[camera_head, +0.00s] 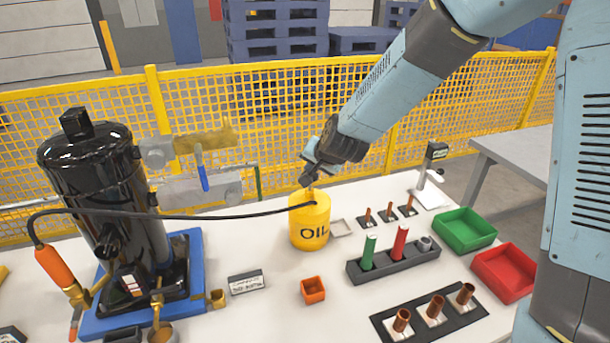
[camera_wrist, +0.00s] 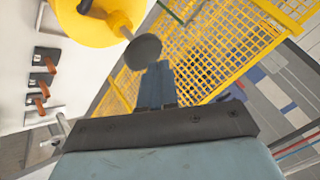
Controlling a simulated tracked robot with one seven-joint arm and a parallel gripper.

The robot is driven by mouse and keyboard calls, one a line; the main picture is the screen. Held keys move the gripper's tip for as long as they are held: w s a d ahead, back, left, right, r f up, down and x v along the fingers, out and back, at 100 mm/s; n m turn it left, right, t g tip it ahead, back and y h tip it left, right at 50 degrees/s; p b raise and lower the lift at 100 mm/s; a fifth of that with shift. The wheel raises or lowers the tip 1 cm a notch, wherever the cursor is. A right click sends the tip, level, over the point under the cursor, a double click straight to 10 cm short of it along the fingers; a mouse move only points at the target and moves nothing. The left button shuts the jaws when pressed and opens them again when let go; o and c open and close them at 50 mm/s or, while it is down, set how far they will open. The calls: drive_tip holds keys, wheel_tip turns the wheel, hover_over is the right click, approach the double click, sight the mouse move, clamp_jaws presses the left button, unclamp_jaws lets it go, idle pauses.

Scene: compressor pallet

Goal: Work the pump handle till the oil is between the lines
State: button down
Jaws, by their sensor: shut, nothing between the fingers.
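The yellow oil can (camera_head: 309,232), marked OIL, stands on the white table; it also shows in the wrist view (camera_wrist: 85,28). A thin rod with a dark round knob (camera_wrist: 143,50) rises from its top and looks like the pump handle. My gripper (camera_wrist: 155,75) is shut and empty, its fingertips at the knob; I cannot tell whether they touch. In the head view my gripper (camera_head: 308,176) is just above the can.
The compressor stands on a blue pallet (camera_head: 197,265) at left. An orange-handled tool (camera_head: 55,266) hangs beside it. A dark rack (camera_head: 395,262) with green and red cylinders, a green bin (camera_head: 464,232) and a red bin (camera_head: 505,272) lie right of the can. Yellow mesh fencing (camera_head: 270,95) stands behind.

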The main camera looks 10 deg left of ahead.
drive_tip(key=shift+f, duration=1.7)
idle(1.9)
drive_tip(key=shift+r, duration=2.1)
drive_tip(key=shift+r, duration=2.5)
